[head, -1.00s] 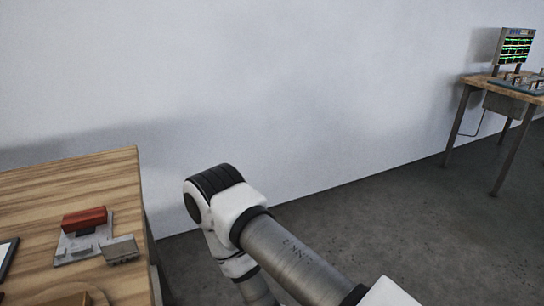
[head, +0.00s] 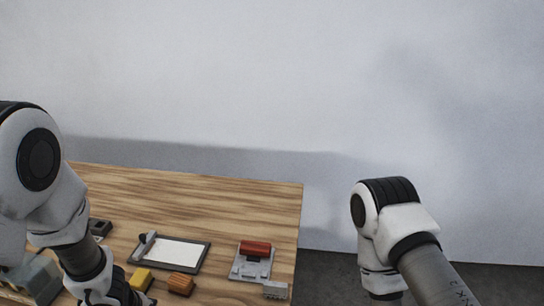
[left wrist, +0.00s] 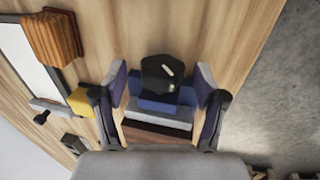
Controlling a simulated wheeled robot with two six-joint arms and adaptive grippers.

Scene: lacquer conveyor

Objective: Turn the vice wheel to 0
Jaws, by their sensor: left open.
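In the left wrist view, a black knob-like wheel (left wrist: 158,75) with a short white mark stands on a blue and grey block, which appears to be the vice (left wrist: 160,118). My left gripper (left wrist: 162,78) is open, with one finger on each side of the wheel. I cannot tell whether the fingers touch it, and I see no readable number by the mark. In the head view, my left arm comes in from the left, and its gripper is out of frame. A grey block partly shows at the lower left. My right gripper is out of view; only part of that arm shows.
The wooden table (head: 220,190) holds a framed white board (head: 172,252), a yellow block (head: 141,279), an orange-brown wooden block (head: 181,284) and a red-topped grey device (head: 252,261). The table's back half is clear. Its right edge drops to grey floor, and a wall stands behind.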

